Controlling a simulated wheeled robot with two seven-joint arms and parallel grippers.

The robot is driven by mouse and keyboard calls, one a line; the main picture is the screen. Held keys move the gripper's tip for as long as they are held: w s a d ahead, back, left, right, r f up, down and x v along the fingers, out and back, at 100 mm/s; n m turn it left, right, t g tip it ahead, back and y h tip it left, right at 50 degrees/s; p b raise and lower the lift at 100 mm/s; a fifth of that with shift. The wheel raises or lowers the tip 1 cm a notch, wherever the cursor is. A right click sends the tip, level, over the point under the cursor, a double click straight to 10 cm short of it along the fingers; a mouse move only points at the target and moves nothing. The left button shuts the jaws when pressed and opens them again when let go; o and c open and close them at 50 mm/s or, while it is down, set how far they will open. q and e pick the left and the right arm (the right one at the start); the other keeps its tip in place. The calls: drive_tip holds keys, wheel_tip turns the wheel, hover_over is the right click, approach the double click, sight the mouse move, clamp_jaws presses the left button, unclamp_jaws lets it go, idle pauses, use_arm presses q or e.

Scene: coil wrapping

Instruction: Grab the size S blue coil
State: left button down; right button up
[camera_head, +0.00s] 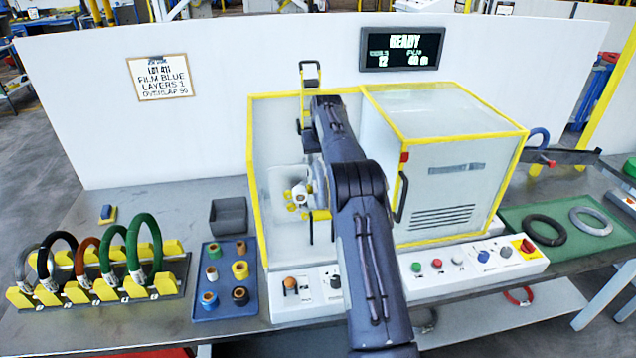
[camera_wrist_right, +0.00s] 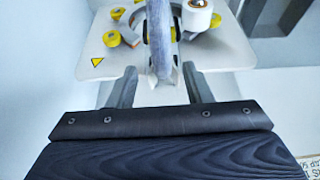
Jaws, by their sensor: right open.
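My right arm reaches up over the machine in the head view, and its fingertips are hidden there. In the right wrist view my right gripper (camera_wrist_right: 159,72) is open, its two fingers apart. An upright bluish-grey curved piece (camera_wrist_right: 158,35), seemingly a coil seen edge-on, shows between and beyond the fingers. I cannot tell whether they touch it. A blue coil (camera_head: 540,134) shows partly behind the machine's right side, by a dark arm. The rack (camera_head: 22,298) at left holds several coils: grey, black, brown and green. No size label is readable. My left gripper is out of view.
The yellow-framed machine (camera_head: 470,135) fills the middle. A white roll (camera_wrist_right: 197,16) and yellow knobs sit on its plate. A blue tray (camera_head: 222,310) of small spools stands left of it. A green mat (camera_head: 580,252) with two grey coils lies right.

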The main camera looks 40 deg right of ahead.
sight(319, 165)
drive_tip(key=p+x, duration=0.1)
drive_tip(key=x, duration=0.2)
drive_tip(key=shift+w+f, duration=0.1)
drive_tip(key=shift+w, duration=0.15)
drive_tip(key=shift+c, duration=0.2)
clamp_jaws()
